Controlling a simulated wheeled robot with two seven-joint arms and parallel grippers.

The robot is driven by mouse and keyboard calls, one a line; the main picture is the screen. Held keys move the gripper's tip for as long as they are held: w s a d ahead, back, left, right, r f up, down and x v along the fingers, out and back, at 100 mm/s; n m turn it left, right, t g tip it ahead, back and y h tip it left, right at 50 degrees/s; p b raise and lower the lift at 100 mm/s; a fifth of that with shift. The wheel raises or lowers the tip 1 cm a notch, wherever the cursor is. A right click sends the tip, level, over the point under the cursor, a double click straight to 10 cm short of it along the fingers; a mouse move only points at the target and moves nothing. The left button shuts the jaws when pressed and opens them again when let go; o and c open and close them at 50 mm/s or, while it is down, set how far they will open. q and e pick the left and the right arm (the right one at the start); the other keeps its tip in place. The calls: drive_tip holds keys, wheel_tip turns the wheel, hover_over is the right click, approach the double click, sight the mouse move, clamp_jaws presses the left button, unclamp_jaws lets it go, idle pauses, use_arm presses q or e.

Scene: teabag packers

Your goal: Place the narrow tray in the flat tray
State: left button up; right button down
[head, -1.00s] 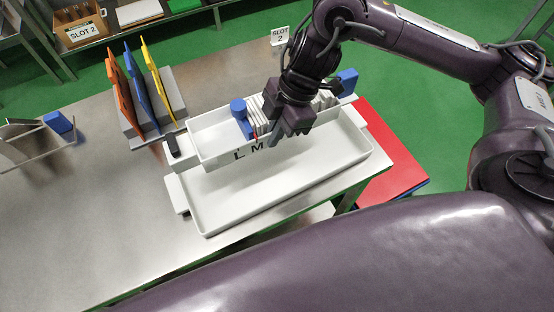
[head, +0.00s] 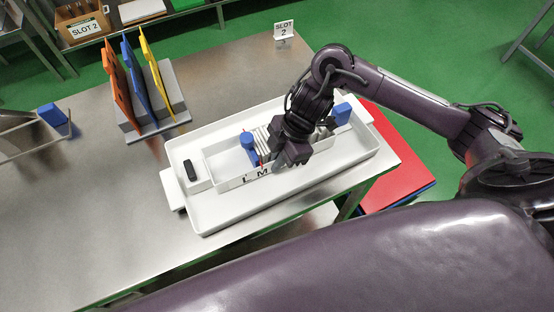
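The white narrow tray (head: 232,184) sits within the white flat tray (head: 225,213), toward its far side, and looks level. Whether the tray's underside fully rests on the flat tray's floor is hard to tell. My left gripper is out of view.
The flat tray lies at the metal table's (head: 100,230) near right edge. A rack with orange, blue and yellow boards (head: 131,85) stands behind left. A red panel (head: 400,150) lies beyond the right edge. The table's left middle is clear.

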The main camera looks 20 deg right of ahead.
drive_tip(key=shift+f, duration=0.1)
drive_tip(key=c, duration=1.6)
unclamp_jaws()
drive_tip(key=shift+c, duration=0.2)
drive_tip(key=p+v, duration=0.2)
drive_tip(key=v, duration=1)
drive_tip(key=shift+s, duration=0.1)
